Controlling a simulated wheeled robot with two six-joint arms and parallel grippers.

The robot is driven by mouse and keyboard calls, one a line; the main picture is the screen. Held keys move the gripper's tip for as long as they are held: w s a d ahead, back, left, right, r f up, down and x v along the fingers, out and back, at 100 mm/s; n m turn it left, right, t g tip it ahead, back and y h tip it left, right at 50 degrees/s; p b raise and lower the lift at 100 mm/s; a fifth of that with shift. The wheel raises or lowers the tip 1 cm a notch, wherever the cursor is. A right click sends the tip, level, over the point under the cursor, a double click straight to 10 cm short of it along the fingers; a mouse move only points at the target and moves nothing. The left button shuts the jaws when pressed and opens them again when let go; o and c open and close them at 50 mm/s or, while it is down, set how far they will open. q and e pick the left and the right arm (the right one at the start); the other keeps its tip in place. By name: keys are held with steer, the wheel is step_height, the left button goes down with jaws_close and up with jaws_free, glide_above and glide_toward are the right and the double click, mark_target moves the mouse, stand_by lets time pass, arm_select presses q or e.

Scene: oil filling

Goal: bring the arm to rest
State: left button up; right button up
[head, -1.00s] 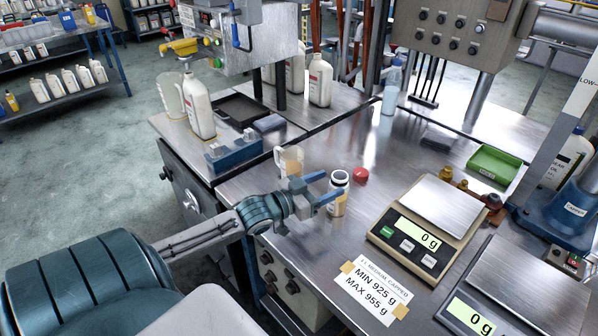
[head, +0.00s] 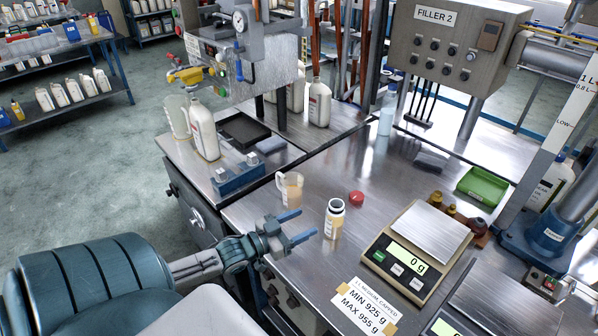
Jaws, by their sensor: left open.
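My left gripper (head: 300,228) is open and empty above the front edge of the metal bench. Its blue fingers point right, toward a small open bottle (head: 335,219) with amber contents, and appear apart from it. A clear measuring jug (head: 290,190) with some amber liquid stands just behind the gripper. A red cap (head: 356,198) lies on the bench behind the bottle. My right gripper is not in view.
A scale (head: 418,250) reading 0 g stands right of the bottle, with a second scale (head: 497,308) at lower right. A weight label (head: 363,309) lies in front. A green tray (head: 483,186) and brass weights (head: 450,209) sit behind. White bottles stand at the back left.

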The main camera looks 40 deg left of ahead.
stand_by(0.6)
arm_select(q)
steer(key=d+f, duration=0.1)
steer(key=s+d+f+g+y, duration=0.2)
steer(key=d, duration=0.1)
steer(key=shift+f+n, duration=0.25)
steer(key=shift+n, duration=0.15)
steer(key=s+d+f+g, duration=0.1)
steer(key=s+d+f+g+y, duration=0.1)
steer(key=s+d+g, duration=0.1)
steer(key=s+d+g+y, duration=0.1)
steer(key=s, duration=0.1)
steer(key=shift+d+f+n, duration=0.15)
steer(key=shift+f+n, duration=0.15)
steer(key=shift+f, duration=0.1)
steer(key=s+d+r+g+y, duration=0.15)
steer(key=s+d+g, duration=0.25)
steer(key=s+g, duration=0.7)
steer(key=s+a+f+n+t, duration=0.1)
steer(key=s+f, duration=0.1)
steer(key=f, duration=1.4)
steer(key=s+a+f+t, duration=0.1)
steer(key=a+f, duration=0.1)
steer(key=f, duration=1.4)
steer(key=s+f+g, duration=0.1)
steer(key=s+f, duration=1.6)
steer(key=f, duration=0.1)
steer(key=shift+s+a, duration=0.25)
steer(key=shift+a, duration=0.2)
